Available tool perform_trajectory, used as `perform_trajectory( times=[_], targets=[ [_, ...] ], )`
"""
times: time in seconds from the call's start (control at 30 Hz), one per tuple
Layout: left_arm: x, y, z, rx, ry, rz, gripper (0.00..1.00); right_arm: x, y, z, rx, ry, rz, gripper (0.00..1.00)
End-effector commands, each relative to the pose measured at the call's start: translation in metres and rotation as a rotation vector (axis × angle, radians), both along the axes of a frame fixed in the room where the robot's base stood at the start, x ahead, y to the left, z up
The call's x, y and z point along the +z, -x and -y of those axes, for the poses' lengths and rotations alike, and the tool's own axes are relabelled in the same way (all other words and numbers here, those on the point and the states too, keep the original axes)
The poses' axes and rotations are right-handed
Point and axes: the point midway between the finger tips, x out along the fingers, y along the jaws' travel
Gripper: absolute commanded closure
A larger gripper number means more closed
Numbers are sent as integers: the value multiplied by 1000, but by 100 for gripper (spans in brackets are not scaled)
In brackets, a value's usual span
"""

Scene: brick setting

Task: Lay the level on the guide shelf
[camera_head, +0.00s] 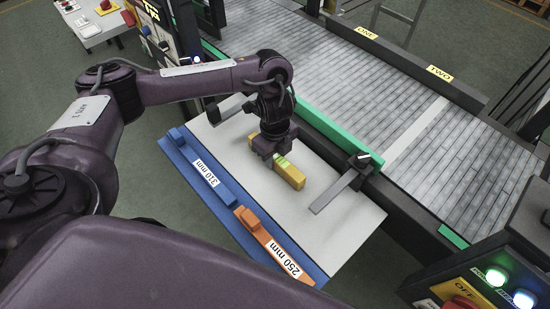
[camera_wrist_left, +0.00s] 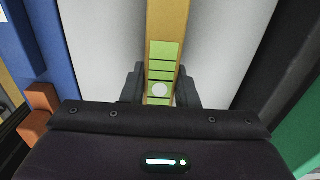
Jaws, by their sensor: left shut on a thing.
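The level is a yellow bar (camera_head: 289,172) with a green vial section. My left gripper (camera_head: 273,153) is shut around its middle, pointing down. In the left wrist view the level (camera_wrist_left: 168,20) runs up the picture between the two dark fingers (camera_wrist_left: 160,90), with the green vial (camera_wrist_left: 163,62) at the grip. The pale grey guide shelf (camera_head: 340,222) lies under it, and the level is low over or on its surface; I cannot tell whether it touches. The gripper hides part of the level. My right gripper is not in view.
A blue 310 mm bar (camera_head: 192,160) and an orange 250 mm bar (camera_head: 262,235) lie along the shelf's near-left edge. A grey metal arm (camera_head: 335,192) sticks out over the shelf. A green rail (camera_head: 320,125) borders the slatted conveyor (camera_head: 330,75). A control box (camera_head: 480,285) stands at lower right.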

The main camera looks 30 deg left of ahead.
Motion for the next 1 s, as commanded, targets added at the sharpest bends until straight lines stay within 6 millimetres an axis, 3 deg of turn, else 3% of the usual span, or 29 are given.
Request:
perform_trajectory(
  times=[0.4,0.43,0.57,0.87,1.0],
  targets=[
    [-6,-1,0,1,1,2,100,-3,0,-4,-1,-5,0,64],
    [-5,-1,0,1,0,2,70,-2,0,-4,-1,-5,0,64],
    [-5,-1,0,1,0,2,53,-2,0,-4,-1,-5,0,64],
    [-4,-1,0,1,0,2,51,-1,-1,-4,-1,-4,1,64],
    [9,-1,0,-1,-1,4,51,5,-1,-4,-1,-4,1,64]
  ],
)
